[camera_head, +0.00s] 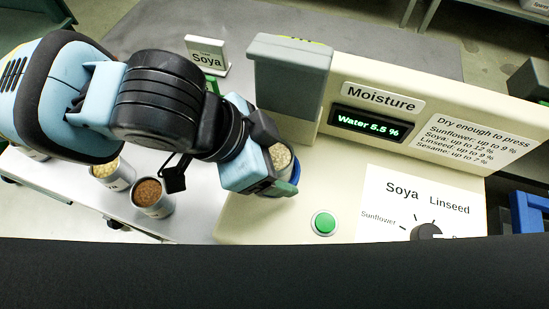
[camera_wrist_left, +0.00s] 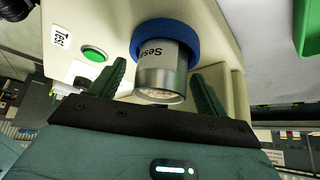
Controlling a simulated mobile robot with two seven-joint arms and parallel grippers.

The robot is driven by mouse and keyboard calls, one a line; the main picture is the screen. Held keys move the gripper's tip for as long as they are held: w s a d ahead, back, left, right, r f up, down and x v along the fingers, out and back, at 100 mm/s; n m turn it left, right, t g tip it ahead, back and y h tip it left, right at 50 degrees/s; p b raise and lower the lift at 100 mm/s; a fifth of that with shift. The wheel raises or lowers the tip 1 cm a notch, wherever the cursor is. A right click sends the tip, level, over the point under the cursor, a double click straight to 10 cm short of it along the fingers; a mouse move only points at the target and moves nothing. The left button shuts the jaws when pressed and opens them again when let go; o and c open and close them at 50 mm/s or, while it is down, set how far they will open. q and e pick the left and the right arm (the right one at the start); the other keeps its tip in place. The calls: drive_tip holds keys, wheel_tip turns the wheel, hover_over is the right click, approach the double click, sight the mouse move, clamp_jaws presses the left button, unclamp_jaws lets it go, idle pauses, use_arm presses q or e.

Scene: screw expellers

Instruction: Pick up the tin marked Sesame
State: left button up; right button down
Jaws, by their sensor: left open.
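The tin marked "Sesa…" (camera_wrist_left: 163,68), the rest of its label hidden, is a light metal tin standing in a blue ring (camera_wrist_left: 178,35) on the moisture meter. In the head view the tin (camera_head: 281,156) shows pale seeds at its open top, and the ring (camera_head: 295,172) is partly covered. My left gripper (camera_head: 272,175) is at the tin. In the left wrist view its green fingers (camera_wrist_left: 159,70) are open, one on each side of the tin, with visible gaps. My right gripper is not in view.
The cream moisture meter (camera_head: 440,110) reads "Water 5.5 %". A green button (camera_head: 324,222) and dial (camera_head: 426,231) are on it. A tin of pale seeds (camera_head: 118,174) and one of brown seeds (camera_head: 152,196) stand on the left bench. A Soya sign (camera_head: 207,54) stands behind my arm.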

sight(286, 151)
use_arm(q)
drive_tip(key=shift+c, duration=0.3)
drive_tip(key=c, duration=1)
drive_tip(key=shift+r, duration=0.1)
